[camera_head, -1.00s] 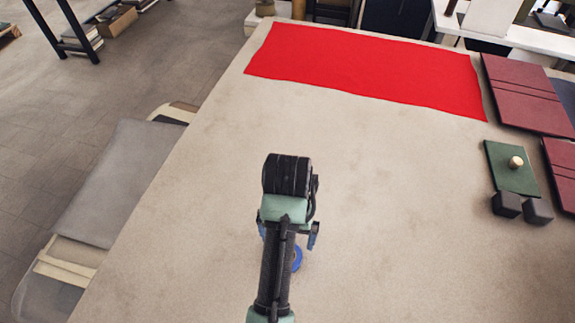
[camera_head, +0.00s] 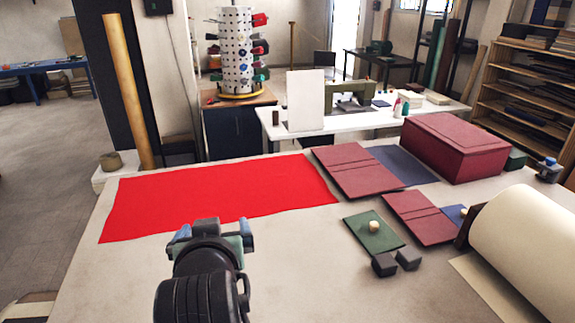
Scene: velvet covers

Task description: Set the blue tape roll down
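The blue tape roll cannot be made out now. It may be hidden behind my gripper or below the picture's lower edge. My gripper (camera_head: 212,230) is over the cream table (camera_head: 300,270), just in front of the red cloth (camera_head: 220,200). I see it from behind, with blue parts on its left and right sides. Its wrist hides the space between the fingertips, so I cannot see whether it holds anything.
Right of my gripper lie a green board with a knob (camera_head: 372,230), two dark blocks (camera_head: 396,262) and maroon covers (camera_head: 362,170). A maroon box (camera_head: 455,147) and a big cream roll (camera_head: 530,250) stand further right. The table's middle is clear.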

